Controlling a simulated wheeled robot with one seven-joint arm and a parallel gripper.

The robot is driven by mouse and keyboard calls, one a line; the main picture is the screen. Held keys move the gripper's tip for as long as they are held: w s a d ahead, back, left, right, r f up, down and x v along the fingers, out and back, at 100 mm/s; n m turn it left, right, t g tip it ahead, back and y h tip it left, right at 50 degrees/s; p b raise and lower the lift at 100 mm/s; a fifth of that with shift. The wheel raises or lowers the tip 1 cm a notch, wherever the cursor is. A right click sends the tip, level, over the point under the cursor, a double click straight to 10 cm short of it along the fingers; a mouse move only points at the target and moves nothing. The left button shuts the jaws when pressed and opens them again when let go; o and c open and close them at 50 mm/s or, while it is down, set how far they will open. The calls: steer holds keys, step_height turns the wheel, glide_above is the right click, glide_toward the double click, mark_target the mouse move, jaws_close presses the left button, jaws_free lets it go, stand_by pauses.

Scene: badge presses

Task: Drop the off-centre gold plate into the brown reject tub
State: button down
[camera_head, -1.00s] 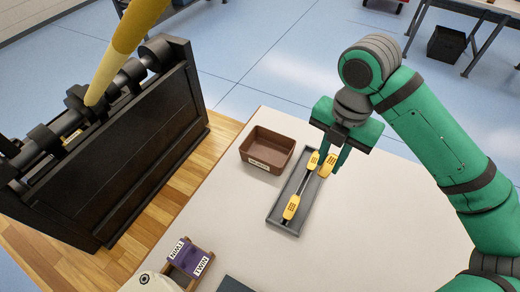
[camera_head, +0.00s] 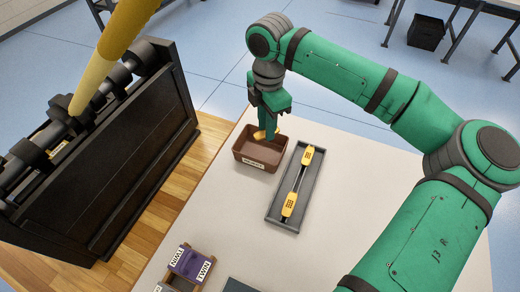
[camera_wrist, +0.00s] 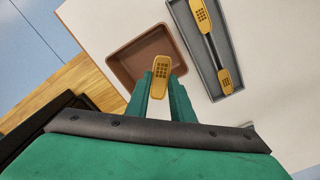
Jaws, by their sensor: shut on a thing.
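A gold plate (camera_wrist: 161,76) with a dark grid mark is pinched between the fingers of my gripper (camera_wrist: 160,92). In the head view my gripper (camera_head: 267,132) holds the gold plate (camera_head: 261,135) over the brown reject tub (camera_head: 254,162). The tub also shows in the wrist view (camera_wrist: 125,66), below the plate, and the part of it I can see looks empty. My fingers hide part of the tub's inside. Whether the plate's mark is off-centre is too small to judge surely.
A grey tray (camera_head: 275,207) beside the tub holds two gold plates (camera_head: 307,156) (camera_head: 289,205) on a thin rail. A purple block (camera_head: 190,262) sits in a wooden rack at the table's front. A tall black machine (camera_head: 110,165) stands at left.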

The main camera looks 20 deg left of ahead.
steer(key=shift+w+a+f+m, duration=0.2)
steer(key=shift+w+f+m, duration=0.1)
steer(key=shift+w+m, duration=0.4)
steer(key=shift+f, duration=2.9)
steer(key=c, duration=1.5)
jaws_free()
steer(key=shift+o, duration=0.2)
step_height(320, 180, up, 11)
steer(key=shift+f, duration=0.1)
